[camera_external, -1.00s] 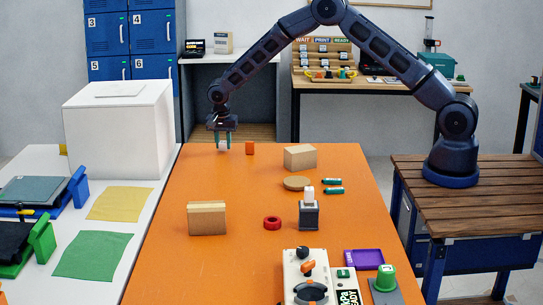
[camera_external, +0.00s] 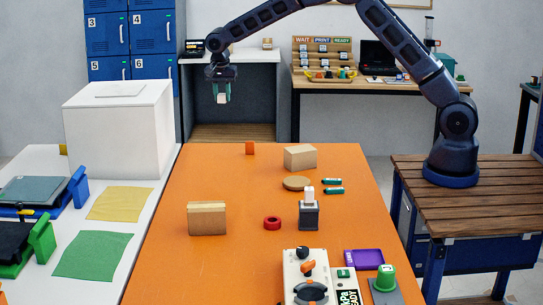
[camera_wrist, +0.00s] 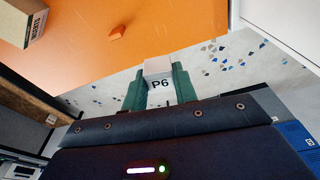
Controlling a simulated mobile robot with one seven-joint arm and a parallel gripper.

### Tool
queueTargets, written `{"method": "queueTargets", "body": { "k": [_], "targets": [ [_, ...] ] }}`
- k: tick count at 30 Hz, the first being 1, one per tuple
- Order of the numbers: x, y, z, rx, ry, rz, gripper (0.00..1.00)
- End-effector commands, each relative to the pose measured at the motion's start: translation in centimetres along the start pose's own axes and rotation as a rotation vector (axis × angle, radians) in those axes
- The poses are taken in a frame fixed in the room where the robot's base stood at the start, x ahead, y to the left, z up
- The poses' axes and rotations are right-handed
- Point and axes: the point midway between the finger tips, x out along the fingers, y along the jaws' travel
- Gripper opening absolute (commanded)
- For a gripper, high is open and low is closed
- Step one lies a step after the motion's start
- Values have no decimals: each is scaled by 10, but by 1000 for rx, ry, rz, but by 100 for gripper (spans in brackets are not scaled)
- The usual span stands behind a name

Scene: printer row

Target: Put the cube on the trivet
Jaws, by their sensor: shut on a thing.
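The cube (camera_external: 222,99) is pale, and in the wrist view the cube (camera_wrist: 160,70) shows a face marked "P6". My gripper (camera_external: 221,97) is shut on it, with a green finger on each side, and holds it in the air above the far left end of the orange table. The trivet (camera_external: 296,183), a flat round tan disc, lies bare on the table, to the right of and well below my gripper in the external view. The trivet is not in the wrist view.
A cardboard box (camera_external: 300,157) stands just behind the trivet, and a small orange block (camera_external: 250,148) is further left. Green batteries (camera_external: 333,185) lie right of the trivet.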

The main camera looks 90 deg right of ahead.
Motion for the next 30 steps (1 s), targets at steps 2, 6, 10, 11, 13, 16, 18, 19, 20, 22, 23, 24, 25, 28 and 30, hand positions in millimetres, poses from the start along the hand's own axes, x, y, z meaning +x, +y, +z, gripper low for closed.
{"method": "queueTargets", "body": {
  "k": [2, 6, 10, 11, 13, 16, 18, 19, 20, 22, 23, 24, 25, 28, 30],
  "targets": [
    [-8, 5, 13, -10, 2, -2, 7],
    [-21, 25, 48, -29, 11, -2, 7],
    [-34, 54, 88, -51, 20, -4, 7],
    [-37, 61, 96, -54, 22, -5, 7],
    [-43, 79, 116, -65, 24, -8, 7],
    [-50, 106, 142, -78, 27, -10, 7],
    [-54, 127, 159, -87, 28, -12, 7],
    [-56, 136, 166, -90, 28, -13, 7],
    [-58, 145, 172, -94, 27, -14, 7],
    [-61, 166, 188, -103, 26, -16, 7],
    [-62, 176, 193, -105, 25, -17, 7],
    [-63, 189, 201, -110, 23, -18, 7],
    [-64, 198, 207, -114, 22, -19, 7],
    [-65, 230, 222, -122, 17, -20, 7],
    [-65, 249, 231, -129, 12, -21, 7]
  ]
}}
